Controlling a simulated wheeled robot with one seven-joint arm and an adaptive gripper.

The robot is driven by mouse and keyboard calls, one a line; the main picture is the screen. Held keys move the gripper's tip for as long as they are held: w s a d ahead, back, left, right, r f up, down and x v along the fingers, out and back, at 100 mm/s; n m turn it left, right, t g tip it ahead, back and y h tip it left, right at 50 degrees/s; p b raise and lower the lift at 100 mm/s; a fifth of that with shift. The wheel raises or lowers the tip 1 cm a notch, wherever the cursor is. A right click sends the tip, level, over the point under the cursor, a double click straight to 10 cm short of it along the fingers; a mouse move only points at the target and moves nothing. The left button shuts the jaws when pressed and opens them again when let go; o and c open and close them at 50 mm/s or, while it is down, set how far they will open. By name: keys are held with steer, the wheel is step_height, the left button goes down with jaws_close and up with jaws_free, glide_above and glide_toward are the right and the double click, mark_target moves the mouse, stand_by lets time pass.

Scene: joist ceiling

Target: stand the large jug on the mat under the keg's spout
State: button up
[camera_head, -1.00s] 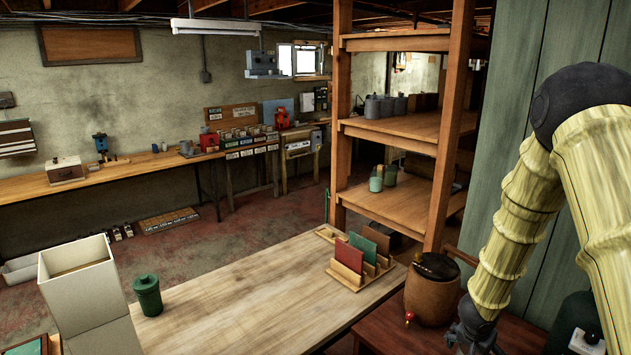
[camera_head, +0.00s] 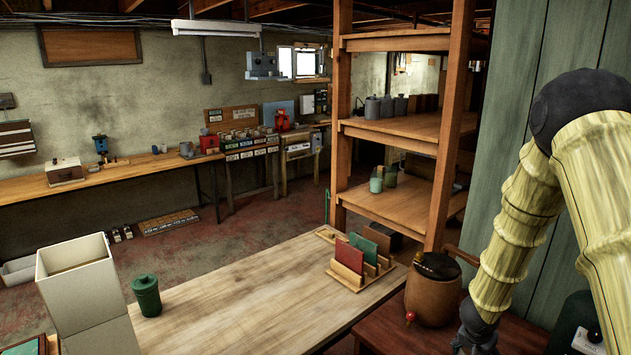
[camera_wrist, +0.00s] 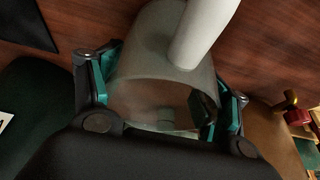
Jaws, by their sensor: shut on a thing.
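The keg (camera_head: 432,297) is a brown barrel with a dark top, standing on the dark red-brown table. Its red spout (camera_head: 410,317) faces the front left; the keg's spout also shows at the right of the wrist view (camera_wrist: 291,99). My gripper (camera_head: 472,338) is low beside the keg, to its right in the head view. In the wrist view my gripper (camera_wrist: 165,105) is shut on the large jug (camera_wrist: 150,68), a greyish, see-through vessel with a pale thick handle (camera_wrist: 203,30). The jug is hidden in the head view. I cannot clearly make out the mat.
A dark flat shape (camera_wrist: 28,25) lies at the upper left of the wrist view. A dark rounded thing with a white label (camera_head: 585,340) stands right of my gripper. The pale wooden table (camera_head: 240,300) holds a green canister (camera_head: 147,295) and a rack (camera_head: 362,268).

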steer(key=shift+r+p, duration=3)
steer(key=shift+p, duration=0.8)
steer(key=shift+s+a+f, duration=0.2)
steer(key=shift+a+f, duration=0.1)
steer(key=shift+a, duration=0.15)
steer(key=s+a+f+n+t+y+b, duration=0.15)
steer(key=s+a+n, duration=0.35)
steer(key=a, duration=0.7)
steer(key=s+a+f+n+y+b, duration=0.25)
steer(key=s+a+n, duration=0.25)
steer(key=a, duration=0.7)
steer(key=shift+h, duration=0.3)
steer(key=f+b, duration=0.4)
steer(key=f, duration=0.1)
steer(key=shift+w+f+b, duration=0.1)
steer(key=shift+w+b, duration=0.1)
steer(key=shift+b, duration=0.15)
